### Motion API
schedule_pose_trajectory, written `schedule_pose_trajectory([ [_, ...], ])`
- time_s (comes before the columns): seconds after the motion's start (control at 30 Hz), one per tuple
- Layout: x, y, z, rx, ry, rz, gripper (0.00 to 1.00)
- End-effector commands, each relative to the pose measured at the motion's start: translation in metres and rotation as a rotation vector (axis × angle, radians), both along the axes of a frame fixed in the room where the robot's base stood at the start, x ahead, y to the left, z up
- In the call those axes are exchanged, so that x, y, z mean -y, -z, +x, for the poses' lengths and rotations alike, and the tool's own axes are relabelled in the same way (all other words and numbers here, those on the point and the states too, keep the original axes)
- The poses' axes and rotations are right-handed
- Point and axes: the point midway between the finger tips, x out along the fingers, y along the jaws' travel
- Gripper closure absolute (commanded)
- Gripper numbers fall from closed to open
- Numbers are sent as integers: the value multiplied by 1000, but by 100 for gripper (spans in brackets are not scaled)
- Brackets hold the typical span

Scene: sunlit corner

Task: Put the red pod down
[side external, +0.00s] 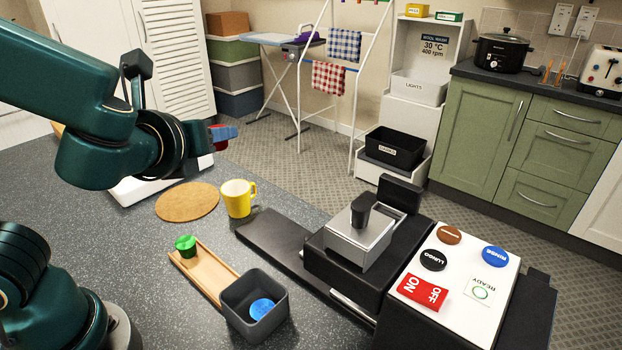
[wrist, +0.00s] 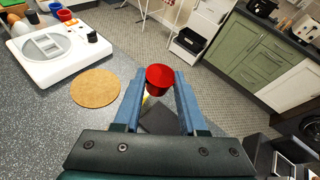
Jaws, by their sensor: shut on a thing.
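The red pod (wrist: 160,77) is held between the two blue fingers of my gripper (wrist: 156,88) in the wrist view. In the side external view my gripper (side external: 224,132) is raised at the upper left, above the far part of the counter, and only a little of the red pod (side external: 221,146) shows beside the fingers. A green pod (side external: 186,246) stands at the far end of a wooden rail (side external: 216,277). A blue round piece (side external: 262,308) lies in a dark grey open bin (side external: 236,313) at the rail's near end.
A yellow mug (side external: 237,199) stands beside a round cork mat (side external: 187,202). A black and silver coffee machine (side external: 358,240) with a white button panel (side external: 459,277) fills the right. A white appliance (wrist: 58,52) shows left in the wrist view. Speckled counter (side external: 80,196) is clear left of the rail.

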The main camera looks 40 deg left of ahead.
Motion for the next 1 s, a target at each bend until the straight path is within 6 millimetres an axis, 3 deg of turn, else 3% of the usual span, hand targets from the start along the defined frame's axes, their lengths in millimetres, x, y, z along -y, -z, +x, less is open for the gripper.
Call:
schedule_pose_trajectory([
  [0.03,-9,-11,1,12,-27,-8,100],
  [0.13,-11,-29,3,14,14,-11,100],
  [0.4,11,-55,12,7,217,-5,100],
  [0.57,17,-54,13,2,253,1,100],
  [0.77,6,-47,8,-7,115,8,100],
  [1.0,-21,-7,-4,-14,-219,20,100],
])
